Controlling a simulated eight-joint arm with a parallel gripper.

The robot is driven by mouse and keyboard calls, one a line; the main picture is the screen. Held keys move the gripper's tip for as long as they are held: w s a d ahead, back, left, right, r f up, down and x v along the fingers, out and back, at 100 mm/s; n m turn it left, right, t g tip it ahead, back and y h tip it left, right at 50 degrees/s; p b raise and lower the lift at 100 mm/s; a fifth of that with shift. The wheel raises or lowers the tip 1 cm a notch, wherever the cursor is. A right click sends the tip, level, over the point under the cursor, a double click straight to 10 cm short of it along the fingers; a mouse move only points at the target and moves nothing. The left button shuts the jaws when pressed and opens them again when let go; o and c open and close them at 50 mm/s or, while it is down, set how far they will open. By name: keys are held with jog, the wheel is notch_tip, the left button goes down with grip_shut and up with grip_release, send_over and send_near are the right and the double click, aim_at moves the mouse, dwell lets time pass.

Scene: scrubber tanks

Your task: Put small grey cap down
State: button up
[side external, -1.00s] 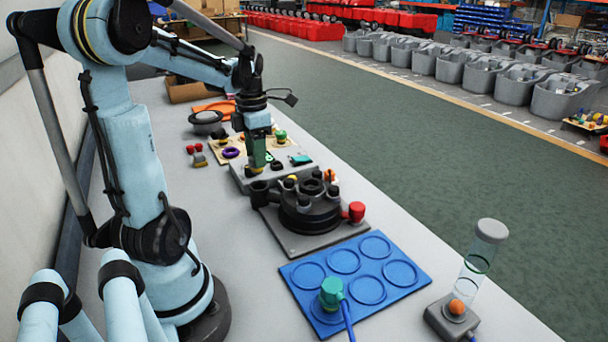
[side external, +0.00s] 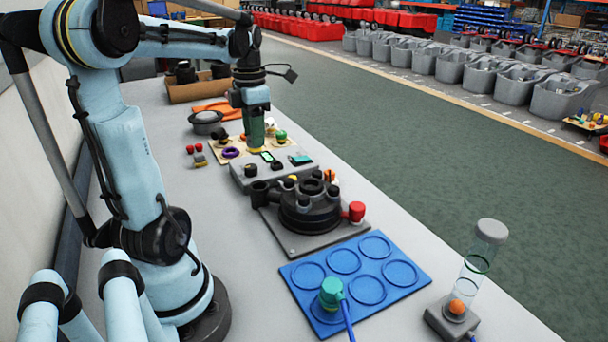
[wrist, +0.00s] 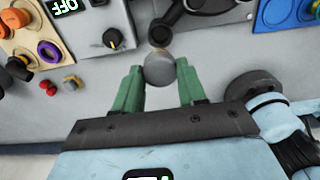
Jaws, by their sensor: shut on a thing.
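The small grey cap (wrist: 160,69) sits between the tips of my gripper's green fingers in the wrist view. My gripper (wrist: 160,76) is shut on it.
The black round fixture (side external: 308,212) with a red knob stands in front of the control box. A blue tray (side external: 290,275) with round recesses lies nearer. A clear tube (side external: 478,262) stands at front right.

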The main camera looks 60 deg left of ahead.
jog(key=shift+w+d+r, duration=0.15)
jog(key=shift+r, duration=0.4)
jog(key=shift+w+d+r, duration=0.1)
jog(key=shift+w+r, duration=0.05)
jog(key=shift+r, duration=0.4)
jog(key=w+d+m, duration=0.5)
jog(key=d, duration=0.5)
jog(key=w+d+m, duration=0.5)
jog(key=w+d, duration=0.1)
jog(key=d, duration=0.4)
jog(key=s+d+m, duration=0.2)
jog(key=d+m, duration=0.2)
jog(key=d, duration=0.7)
jog(key=s+d+m, duration=0.2)
jog(key=d+m, duration=0.2)
jog(key=d, duration=0.7)
jog(key=shift+w+a+f, duration=1.4)
jog(key=shift+f, duration=1.3)
jog(key=shift+w+a+f, duration=1.4)
jog(key=shift+a+f, duration=0.05)
jog(key=shift+f, duration=1.25)
jog(key=shift+w+a+f, duration=1.4)
jog(key=shift+f, duration=1.3)
jog(key=shift+f, duration=0.15)
